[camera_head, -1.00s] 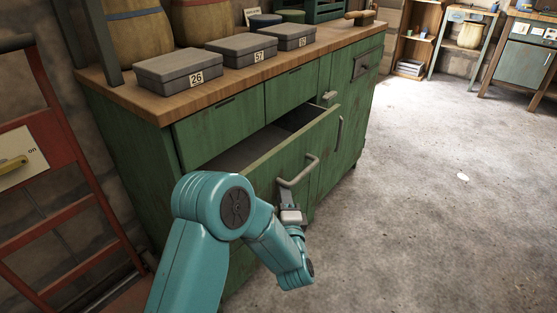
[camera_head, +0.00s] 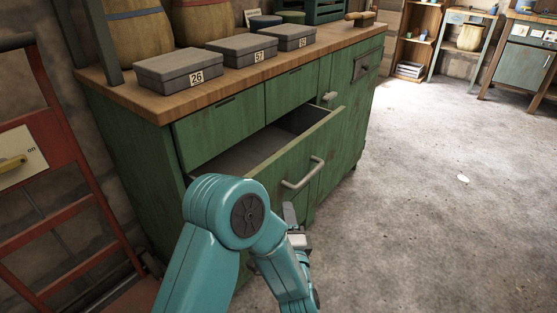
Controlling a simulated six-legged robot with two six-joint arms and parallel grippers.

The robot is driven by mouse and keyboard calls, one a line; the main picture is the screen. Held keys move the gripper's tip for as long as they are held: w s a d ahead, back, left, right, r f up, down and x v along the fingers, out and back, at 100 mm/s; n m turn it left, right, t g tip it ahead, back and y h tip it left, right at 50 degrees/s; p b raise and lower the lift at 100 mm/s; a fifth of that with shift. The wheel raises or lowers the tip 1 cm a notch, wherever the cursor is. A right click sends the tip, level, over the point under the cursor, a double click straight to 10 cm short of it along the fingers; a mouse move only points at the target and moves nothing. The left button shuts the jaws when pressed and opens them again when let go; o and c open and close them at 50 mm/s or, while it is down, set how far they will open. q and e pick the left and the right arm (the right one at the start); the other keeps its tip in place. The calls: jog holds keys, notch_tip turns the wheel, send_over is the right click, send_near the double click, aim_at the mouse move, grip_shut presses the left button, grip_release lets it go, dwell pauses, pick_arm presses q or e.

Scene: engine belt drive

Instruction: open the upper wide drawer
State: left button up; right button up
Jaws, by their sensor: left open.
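The upper wide drawer (camera_head: 270,168) of the green cabinet stands pulled out, and its dark inside (camera_head: 245,155) shows behind the front panel. Its pale bar handle (camera_head: 303,174) is on the front panel. My left gripper (camera_head: 289,212) is just below and in front of the handle, apart from it and open, with nothing seen in it. My teal left arm covers the lower left of the drawer front. My right gripper is not in view.
The wooden worktop (camera_head: 165,108) carries several grey boxes, one marked 26 (camera_head: 180,72). A red ladder-like frame (camera_head: 60,190) stands at the left.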

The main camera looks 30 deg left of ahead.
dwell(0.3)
pick_arm(q)
jog(key=v, duration=1.6)
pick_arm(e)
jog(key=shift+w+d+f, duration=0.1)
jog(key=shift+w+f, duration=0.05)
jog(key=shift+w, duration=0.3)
pick_arm(q)
jog(key=shift+s+d+r, duration=0.1)
jog(key=shift+d, duration=0.05)
